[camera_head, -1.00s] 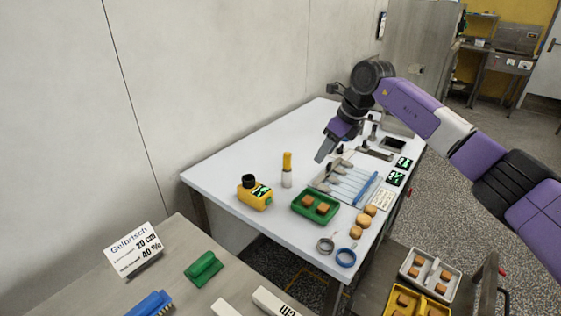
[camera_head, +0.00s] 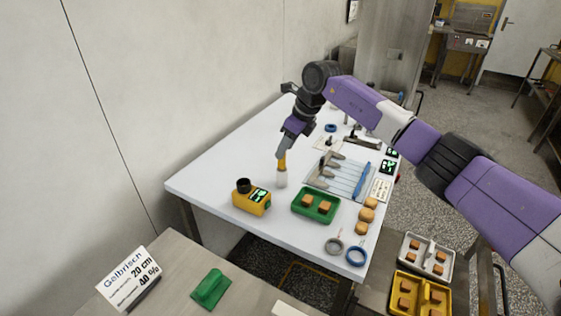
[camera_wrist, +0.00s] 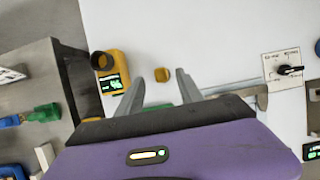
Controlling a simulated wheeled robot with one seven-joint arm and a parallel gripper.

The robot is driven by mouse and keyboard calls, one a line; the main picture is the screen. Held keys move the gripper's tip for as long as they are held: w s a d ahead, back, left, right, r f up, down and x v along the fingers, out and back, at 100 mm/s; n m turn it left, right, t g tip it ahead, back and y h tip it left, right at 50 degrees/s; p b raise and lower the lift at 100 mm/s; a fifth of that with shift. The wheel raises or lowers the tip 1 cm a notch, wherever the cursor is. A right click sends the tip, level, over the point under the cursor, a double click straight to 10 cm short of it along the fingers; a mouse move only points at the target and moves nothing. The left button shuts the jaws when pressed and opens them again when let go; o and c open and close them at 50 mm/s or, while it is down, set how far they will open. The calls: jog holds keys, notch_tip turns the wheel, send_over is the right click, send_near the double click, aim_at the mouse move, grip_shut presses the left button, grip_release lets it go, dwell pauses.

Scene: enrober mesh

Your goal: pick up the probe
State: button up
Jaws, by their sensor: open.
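The probe appears to be the upright stick with a yellow top and white lower part (camera_head: 281,180), standing on the white table. In the wrist view its yellow top (camera_wrist: 162,75) shows between the two fingers, seen from above. My gripper (camera_head: 282,155) points down at the probe's upper end, and its fingers overlap the yellow top in the head view. In the wrist view my gripper (camera_wrist: 160,74) is open, with a gap on each side of the yellow top. I cannot tell exactly how far down the fingers reach.
A yellow device with a black cup (camera_head: 251,199) stands left of the probe. A green tray (camera_head: 318,215) with brown pieces lies in front to the right. The table's left part is clear.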

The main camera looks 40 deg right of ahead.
aim_at(283, 168)
jog(key=x, duration=0.4)
jog(key=shift+s+d+f+p, duration=0.1)
jog(key=shift+s+d+p, duration=0.05)
jog(key=shift+p, duration=0.2)
grip_shut()
